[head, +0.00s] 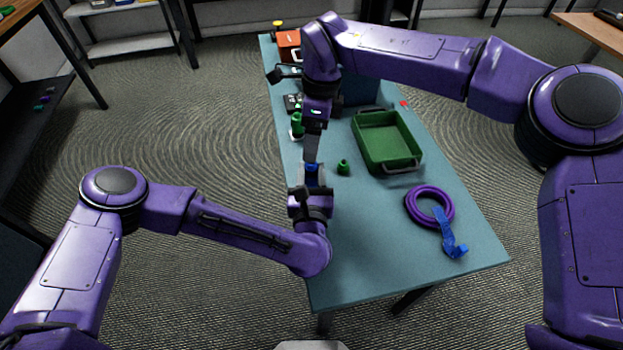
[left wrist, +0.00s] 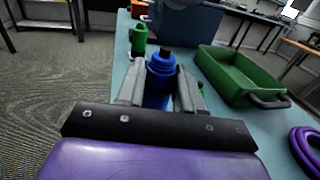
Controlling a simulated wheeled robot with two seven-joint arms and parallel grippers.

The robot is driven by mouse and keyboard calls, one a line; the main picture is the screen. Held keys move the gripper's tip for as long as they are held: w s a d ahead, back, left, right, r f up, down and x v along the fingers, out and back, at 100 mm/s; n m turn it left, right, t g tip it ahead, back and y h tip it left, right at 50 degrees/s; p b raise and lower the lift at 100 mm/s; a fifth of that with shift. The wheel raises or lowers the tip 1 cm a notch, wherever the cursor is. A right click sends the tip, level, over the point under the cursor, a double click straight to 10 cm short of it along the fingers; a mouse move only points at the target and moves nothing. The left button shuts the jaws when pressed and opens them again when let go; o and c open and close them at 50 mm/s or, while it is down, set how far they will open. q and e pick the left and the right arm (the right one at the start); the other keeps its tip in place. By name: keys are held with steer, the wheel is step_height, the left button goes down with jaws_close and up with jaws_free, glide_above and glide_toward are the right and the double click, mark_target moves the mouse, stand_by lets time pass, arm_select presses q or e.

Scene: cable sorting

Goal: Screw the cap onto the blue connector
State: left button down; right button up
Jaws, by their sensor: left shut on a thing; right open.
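My left gripper (head: 312,182) is shut on the blue connector (left wrist: 160,74), which stands upright between its fingers in the left wrist view. Its blue top (head: 311,168) shows in the head view, with a small dark tip in the left wrist view. I cannot tell whether a separate cap sits on it. My right gripper (head: 312,150) is open and points down just above the connector in the head view; whether it touches is unclear. A green connector (head: 297,124) stands farther back on the table. A small green piece (head: 343,167) stands right of the left gripper.
A green tray (head: 415,158) with handles stands on the blue-green table (head: 365,270). A purple cable coil (head: 410,207) with a blue strap (head: 451,240) lies at the right. A red box (head: 288,43) is at the far end. The near table end is clear.

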step_height(320, 180, up, 11)
steer(key=w+d, duration=0.1)
steer(key=shift+w+d+r, duration=0.15)
steer(key=shift+w+r, duration=0.05)
arm_select(q)
steer(key=c, duration=0.6)
jaws_free()
steer(key=shift+c, duration=0.2)
steer(key=shift+s, duration=0.1)
steer(key=s+b, duration=0.1)
steer(key=s, duration=0.8)
steer(key=shift+r, duration=0.1)
steer(key=shift+s+a, duration=0.15)
steer(key=shift+s, duration=0.55)
arm_select(e)
steer(key=shift+f, duration=0.8)
